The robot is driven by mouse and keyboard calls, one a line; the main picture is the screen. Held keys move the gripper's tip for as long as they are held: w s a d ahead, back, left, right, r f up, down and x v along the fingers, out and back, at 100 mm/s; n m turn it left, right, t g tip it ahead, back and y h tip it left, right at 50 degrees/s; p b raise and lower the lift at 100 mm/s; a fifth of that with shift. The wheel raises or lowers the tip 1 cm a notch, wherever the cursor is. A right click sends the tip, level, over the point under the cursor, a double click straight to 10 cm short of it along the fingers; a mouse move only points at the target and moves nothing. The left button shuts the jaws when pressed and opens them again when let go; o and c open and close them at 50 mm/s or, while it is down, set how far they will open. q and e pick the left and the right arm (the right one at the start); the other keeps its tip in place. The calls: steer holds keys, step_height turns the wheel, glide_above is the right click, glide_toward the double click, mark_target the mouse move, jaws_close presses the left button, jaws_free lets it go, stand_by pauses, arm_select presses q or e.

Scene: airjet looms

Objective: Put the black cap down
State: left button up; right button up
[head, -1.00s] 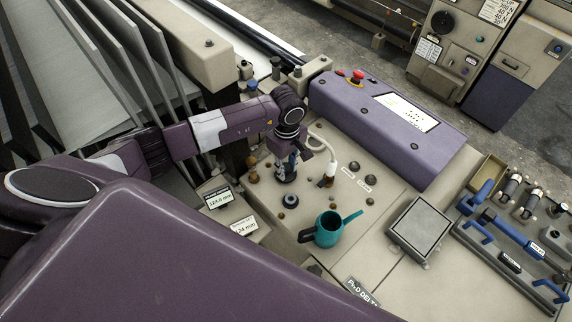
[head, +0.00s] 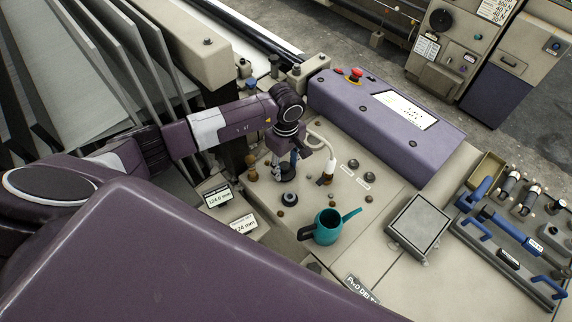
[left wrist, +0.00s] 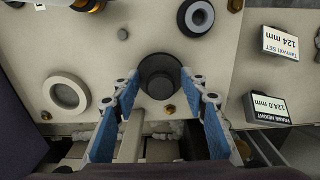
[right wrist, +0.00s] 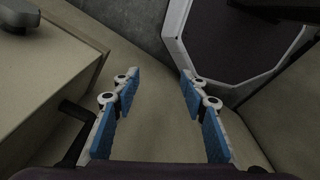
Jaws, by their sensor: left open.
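The black cap (left wrist: 160,66) is a dark, round, stepped piece on the beige panel in the left wrist view. In the head view the dark piece (head: 288,173) shows under my left gripper (head: 284,160), partly hidden by it. My left gripper (left wrist: 160,80) is open, with one blue-padded finger on each side of the cap. I cannot tell whether the pads touch it. My right gripper (right wrist: 160,76) is open and empty above a beige surface, away from the cap.
A dark ring with a pale centre (left wrist: 196,16), a white ring (left wrist: 67,93) and two display labels (left wrist: 279,41) surround the cap. A purple housing (head: 385,125) rises behind.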

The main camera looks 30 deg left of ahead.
mark_target(286, 165)
arm_select(q)
step_height(286, 165, up, 12)
steer(key=b, duration=0.5)
stand_by(0.6)
